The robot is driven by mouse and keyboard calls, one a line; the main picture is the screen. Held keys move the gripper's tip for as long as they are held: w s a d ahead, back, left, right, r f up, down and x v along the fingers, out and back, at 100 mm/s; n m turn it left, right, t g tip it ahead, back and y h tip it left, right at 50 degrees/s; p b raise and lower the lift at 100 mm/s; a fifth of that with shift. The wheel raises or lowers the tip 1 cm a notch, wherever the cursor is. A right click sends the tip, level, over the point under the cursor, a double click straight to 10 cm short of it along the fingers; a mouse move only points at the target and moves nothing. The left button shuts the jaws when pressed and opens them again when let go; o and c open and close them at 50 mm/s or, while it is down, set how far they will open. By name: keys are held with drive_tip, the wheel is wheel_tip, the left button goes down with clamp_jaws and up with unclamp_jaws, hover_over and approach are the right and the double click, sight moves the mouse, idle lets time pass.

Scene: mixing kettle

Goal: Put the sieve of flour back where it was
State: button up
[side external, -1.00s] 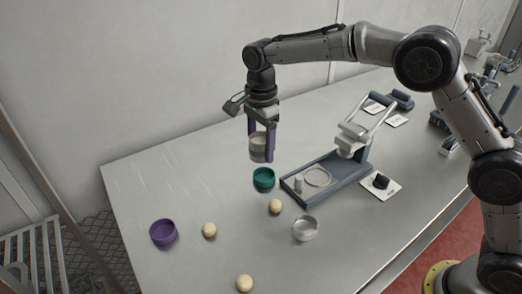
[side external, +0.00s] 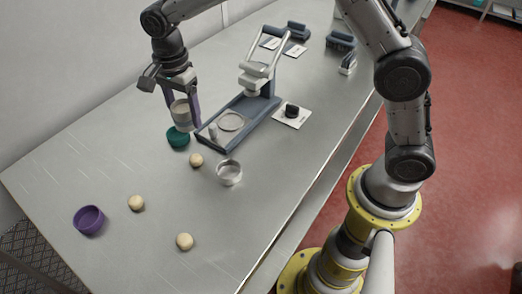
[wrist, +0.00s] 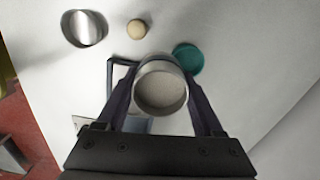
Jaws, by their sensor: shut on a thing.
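The sieve of flour (side external: 181,112) is a round metal cup with pale flour inside. My gripper (side external: 182,110) is shut on it, one finger on each side, and holds it above the table near the teal bowl (side external: 178,138). In the wrist view the sieve (wrist: 160,85) sits upright between the fingertips, with the flour visible from above. The teal bowl also shows there (wrist: 188,58), partly hidden behind the sieve. The height of the sieve above the table is hard to tell.
A dark-framed press (side external: 240,115) stands right of the sieve. A metal ring or bowl (side external: 229,172), dough balls (side external: 136,202) and a purple bowl (side external: 89,219) lie toward the front. A black knob on a white card (side external: 291,113) is farther right.

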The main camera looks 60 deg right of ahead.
drive_tip(key=s+d+r, duration=0.2)
drive_tip(key=s+d, duration=0.2)
drive_tip(key=s, duration=0.6)
drive_tip(key=s+d+r, duration=0.2)
drive_tip(key=s+d, duration=0.1)
drive_tip(key=s, duration=0.7)
drive_tip(key=s+d+r, duration=0.1)
drive_tip(key=s+d, duration=0.3)
drive_tip(key=s, duration=0.6)
hover_over(266, 153)
wheel_tip(266, 153, down, 9)
drive_tip(key=shift+s+a+r, duration=0.1)
drive_tip(key=shift+s, duration=0.05)
drive_tip(key=shift+f, duration=1.75)
drive_tip(key=shift+f, duration=0.1)
drive_tip(key=o, duration=1.5)
drive_tip(key=shift+f, duration=0.1)
drive_tip(key=shift+c, duration=0.2)
